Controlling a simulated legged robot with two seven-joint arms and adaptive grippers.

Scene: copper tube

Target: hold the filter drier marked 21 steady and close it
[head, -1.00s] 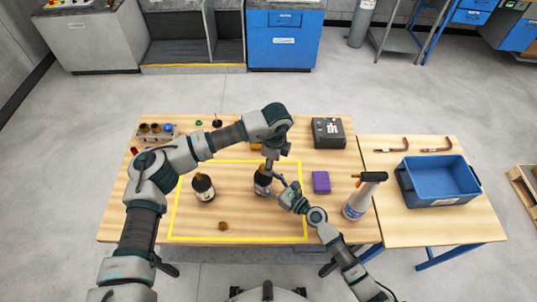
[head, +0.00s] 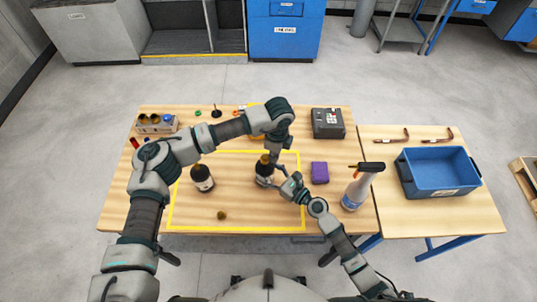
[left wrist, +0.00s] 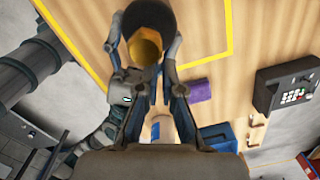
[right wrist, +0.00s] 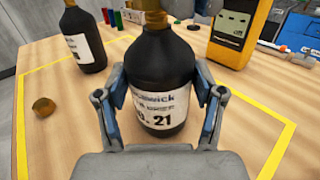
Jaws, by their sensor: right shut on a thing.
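The filter drier marked 21 (right wrist: 160,75) is a black bottle-shaped body with a white label and a brass-coloured top. It stands upright on the table; it also shows in the head view (head: 265,178). My right gripper (right wrist: 158,92) is shut around its body from the side. My left gripper (head: 272,162) is above it, pointing down, close to the brass top (left wrist: 147,55). Its fingers are apart, with a gap between them; contact with the top is unclear. A loose brass cap (right wrist: 43,107) lies on the table, also in the head view (head: 221,215).
A second black drier (head: 202,178) stands to the left. A yellow and black meter (right wrist: 238,32) is behind. A blue bin (head: 438,180) sits on the side table. The table inside the yellow outline's front is mostly clear.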

